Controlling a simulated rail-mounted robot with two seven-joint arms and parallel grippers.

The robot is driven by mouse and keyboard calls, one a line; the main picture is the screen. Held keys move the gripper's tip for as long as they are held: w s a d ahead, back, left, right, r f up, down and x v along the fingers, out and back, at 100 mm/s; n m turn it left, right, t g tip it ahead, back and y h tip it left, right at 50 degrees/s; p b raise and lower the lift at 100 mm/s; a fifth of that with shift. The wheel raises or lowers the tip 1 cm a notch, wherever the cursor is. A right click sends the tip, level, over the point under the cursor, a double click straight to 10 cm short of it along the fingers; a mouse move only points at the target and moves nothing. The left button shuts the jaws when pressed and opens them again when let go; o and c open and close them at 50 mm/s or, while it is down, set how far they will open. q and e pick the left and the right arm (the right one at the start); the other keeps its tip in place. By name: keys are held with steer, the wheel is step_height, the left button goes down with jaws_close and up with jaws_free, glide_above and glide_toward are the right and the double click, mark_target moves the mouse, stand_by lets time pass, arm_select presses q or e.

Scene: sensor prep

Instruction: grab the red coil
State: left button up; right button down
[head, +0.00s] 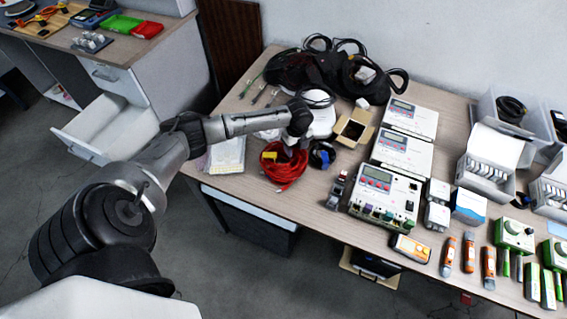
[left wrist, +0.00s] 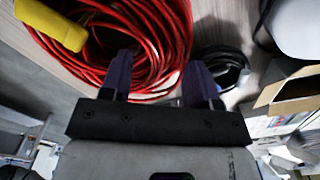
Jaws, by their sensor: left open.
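The red coil (head: 284,171) of cable lies on the wooden table near its front edge in the head view. It fills the upper left of the left wrist view (left wrist: 150,35), with a yellow tag (left wrist: 52,22) on it. My left gripper (head: 295,146) is right above the coil's right part. In the left wrist view its two dark fingers (left wrist: 160,80) are spread apart and overlap the coil's near and right strands. I cannot tell whether they touch it. The gripper hides part of the coil in the head view. My right gripper is not in view.
A dark coil (head: 322,155) lies just right of the red one. An open cardboard box (head: 354,131) stands behind it. White instruments (head: 385,190) fill the table further right, and black cables (head: 335,70) lie at the back. An open drawer (head: 110,125) is at left.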

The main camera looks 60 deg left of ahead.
arm_select(q)
steer(key=shift+f+b, duration=0.8)
steer(key=shift+f, duration=2.15)
steer(key=shift+a, duration=0.1)
steer(key=c, duration=0.9)
steer(key=shift+r, duration=0.1)
steer(key=shift+c, duration=0.3)
steer(key=shift+r, duration=0.1)
